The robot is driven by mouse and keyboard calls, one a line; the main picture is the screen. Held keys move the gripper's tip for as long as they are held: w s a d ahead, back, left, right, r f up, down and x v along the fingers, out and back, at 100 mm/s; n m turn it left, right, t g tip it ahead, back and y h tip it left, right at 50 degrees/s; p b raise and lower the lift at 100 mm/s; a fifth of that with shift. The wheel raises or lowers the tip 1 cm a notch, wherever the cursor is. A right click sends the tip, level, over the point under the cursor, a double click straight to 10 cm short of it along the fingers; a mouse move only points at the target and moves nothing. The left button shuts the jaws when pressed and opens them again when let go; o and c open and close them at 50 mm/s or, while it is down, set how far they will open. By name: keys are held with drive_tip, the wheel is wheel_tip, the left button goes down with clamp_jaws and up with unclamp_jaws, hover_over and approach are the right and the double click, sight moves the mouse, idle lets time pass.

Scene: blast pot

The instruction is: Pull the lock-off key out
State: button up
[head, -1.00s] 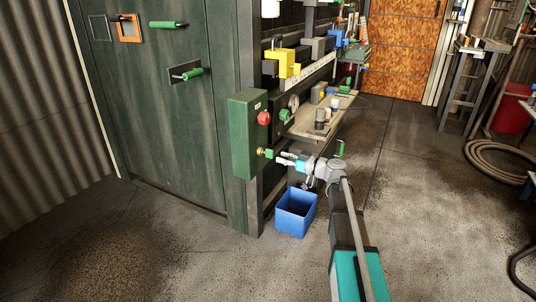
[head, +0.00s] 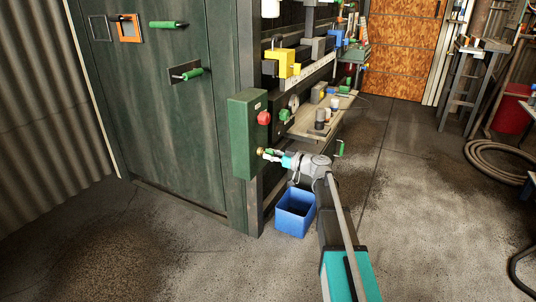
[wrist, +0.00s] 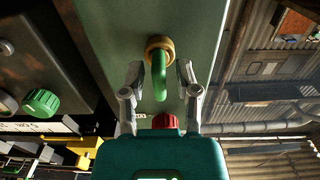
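The lock-off key is green and sits in a brass-coloured lock (wrist: 159,47) on the face of a green box (head: 243,140). In the wrist view the key (wrist: 160,82) juts out from the lock. My gripper (wrist: 159,71) is open, with one finger on each side of the key and a visible gap on both sides. In the head view my gripper (head: 271,155) is at the lower part of the box, and its fingers largely hide the key. The brass lock (head: 260,151) still shows there.
A red button (head: 264,118) is above the lock on the same box. A green knob (head: 285,115) and a bench (head: 305,128) with small items are to the right. A blue bin (head: 295,212) stands on the floor below my arm.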

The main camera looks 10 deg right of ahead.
clamp_jaws()
drive_tip(key=shift+v, duration=0.85)
idle(0.8)
drive_tip(key=shift+v, duration=1.85)
